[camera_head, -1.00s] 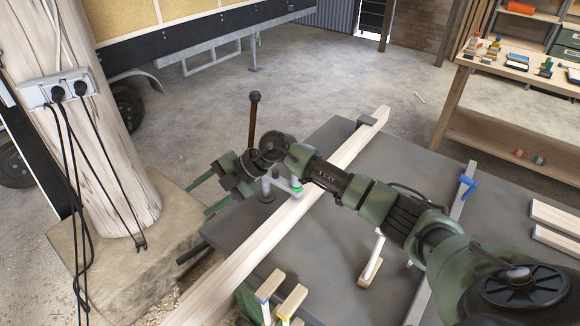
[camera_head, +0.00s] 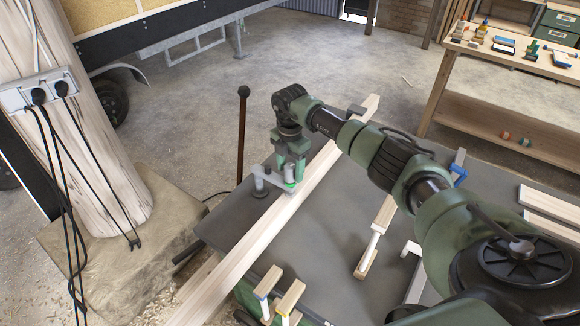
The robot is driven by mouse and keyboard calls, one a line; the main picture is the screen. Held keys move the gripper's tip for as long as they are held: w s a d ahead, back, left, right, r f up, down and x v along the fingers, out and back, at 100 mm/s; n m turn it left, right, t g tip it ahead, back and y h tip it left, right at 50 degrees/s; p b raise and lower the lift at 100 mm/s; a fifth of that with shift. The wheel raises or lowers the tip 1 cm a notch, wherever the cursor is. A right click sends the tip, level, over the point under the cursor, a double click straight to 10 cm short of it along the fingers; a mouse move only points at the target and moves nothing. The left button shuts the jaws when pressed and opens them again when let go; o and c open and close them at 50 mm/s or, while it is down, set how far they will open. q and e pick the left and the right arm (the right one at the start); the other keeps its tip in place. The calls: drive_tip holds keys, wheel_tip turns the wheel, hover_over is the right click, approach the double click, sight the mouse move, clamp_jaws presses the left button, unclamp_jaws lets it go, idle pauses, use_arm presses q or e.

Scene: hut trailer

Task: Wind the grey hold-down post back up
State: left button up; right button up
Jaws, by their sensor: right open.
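The grey hold-down (camera_head: 259,182) stands on the dark bench top beside a long pale timber (camera_head: 250,243). Its arm reaches right over the timber, and a grey upright cylinder with a bright green ring (camera_head: 290,184) sits at the arm's end. My right gripper (camera_head: 290,173) points down there with its green fingers open, one on either side of the grey cylinder. I cannot tell whether the fingers touch it. The foot of the cylinder and its contact with the timber are hard to make out. My left gripper is not in view.
A brown rod with a dark knob (camera_head: 242,130) stands upright left of the hold-down. A second dark hold-down (camera_head: 356,111) is at the timber's far end. A thick wooden post (camera_head: 95,130) with sockets and hanging cables stands left.

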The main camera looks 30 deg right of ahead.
drive_tip(key=shift+f, duration=0.25)
clamp_jaws()
